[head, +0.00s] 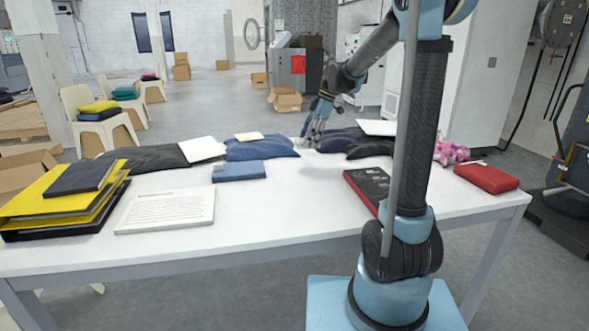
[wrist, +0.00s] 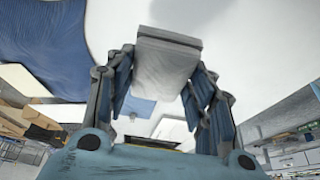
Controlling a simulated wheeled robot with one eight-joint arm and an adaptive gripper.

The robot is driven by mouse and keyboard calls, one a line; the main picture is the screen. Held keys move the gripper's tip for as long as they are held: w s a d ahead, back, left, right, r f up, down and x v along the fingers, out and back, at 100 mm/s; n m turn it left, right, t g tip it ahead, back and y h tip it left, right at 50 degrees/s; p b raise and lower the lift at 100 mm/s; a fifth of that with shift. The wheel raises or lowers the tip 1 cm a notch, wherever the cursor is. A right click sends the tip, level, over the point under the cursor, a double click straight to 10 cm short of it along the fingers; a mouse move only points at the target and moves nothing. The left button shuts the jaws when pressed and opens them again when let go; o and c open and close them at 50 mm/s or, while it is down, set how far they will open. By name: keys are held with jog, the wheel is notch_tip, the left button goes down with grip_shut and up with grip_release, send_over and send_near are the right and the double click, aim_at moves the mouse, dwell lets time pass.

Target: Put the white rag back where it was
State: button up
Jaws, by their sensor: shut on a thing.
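My gripper (head: 311,136) is at the far middle of the table in the head view, just right of a blue cloth (head: 262,148). In the wrist view my gripper (wrist: 165,82) is shut on a pale grey-white folded piece (wrist: 166,66), which looks like the white rag. The held piece is hardly visible in the head view. Its height above the table is hard to tell. Other flat pale pieces lie on a black cloth (head: 150,159), on the blue cloth and on a dark cloth (head: 350,140) at the right.
The white table (head: 290,205) has free room in its middle. A small blue book (head: 239,170), a white printed block (head: 168,210), yellow and black folders (head: 50,205), a dark book (head: 366,184) and a red case (head: 486,178) lie around it.

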aim_at(304, 170)
jog(key=shift+w+a, duration=0.1)
jog(key=shift+w, duration=0.2)
jog(key=shift+f, duration=5.05)
jog(key=shift+f, duration=0.15)
jog(key=o, duration=1.2)
jog(key=shift+f, duration=0.1)
jog(key=shift+r, duration=0.45)
jog(key=v, duration=1.1)
jog(key=shift+r, duration=0.35)
